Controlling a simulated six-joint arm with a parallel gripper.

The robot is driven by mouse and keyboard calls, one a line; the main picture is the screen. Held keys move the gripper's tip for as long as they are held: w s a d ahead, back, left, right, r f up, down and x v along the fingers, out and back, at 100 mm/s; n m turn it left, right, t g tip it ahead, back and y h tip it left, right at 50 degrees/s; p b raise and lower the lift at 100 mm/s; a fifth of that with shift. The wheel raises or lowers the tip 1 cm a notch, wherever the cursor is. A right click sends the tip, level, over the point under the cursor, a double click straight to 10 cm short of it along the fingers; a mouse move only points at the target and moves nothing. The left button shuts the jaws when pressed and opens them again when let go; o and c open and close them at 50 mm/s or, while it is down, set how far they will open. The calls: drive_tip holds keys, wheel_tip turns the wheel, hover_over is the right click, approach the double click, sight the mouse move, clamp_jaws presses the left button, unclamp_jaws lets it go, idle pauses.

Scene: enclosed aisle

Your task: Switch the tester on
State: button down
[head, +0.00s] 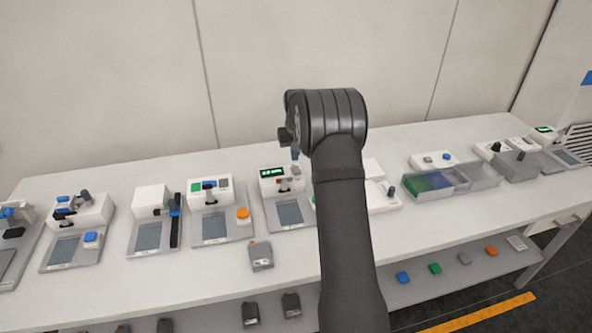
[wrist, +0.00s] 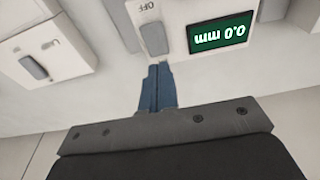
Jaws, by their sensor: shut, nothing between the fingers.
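A white unit (head: 272,183) with a lit green display (head: 270,172) stands on the bench, just left of my arm in the head view. In the wrist view its display (wrist: 222,33) reads 0.0 mm, upside down. Next to the display is a grey rocker switch (wrist: 154,38) with the word OFF beside its far end. My gripper (wrist: 155,66) has blue fingers, shut and empty. The fingertips lie just below the switch's near end in the wrist view; I cannot tell whether they touch it. In the head view my gripper (head: 295,156) is small and partly hidden by my arm.
Another white box with a grey switch (wrist: 33,67) is close by at the left in the wrist view. Several test stations line the bench to the left. A grey divided tray (head: 480,176) stands to the right. The plain wall is behind the bench.

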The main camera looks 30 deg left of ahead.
sight(295, 167)
drive_tip(key=shift+r, duration=2)
drive_tip(key=shift+f, duration=0.15)
wheel_tip(295, 167, down, 7)
drive_tip(key=shift+r, duration=0.15)
drive_tip(key=shift+r, duration=0.1)
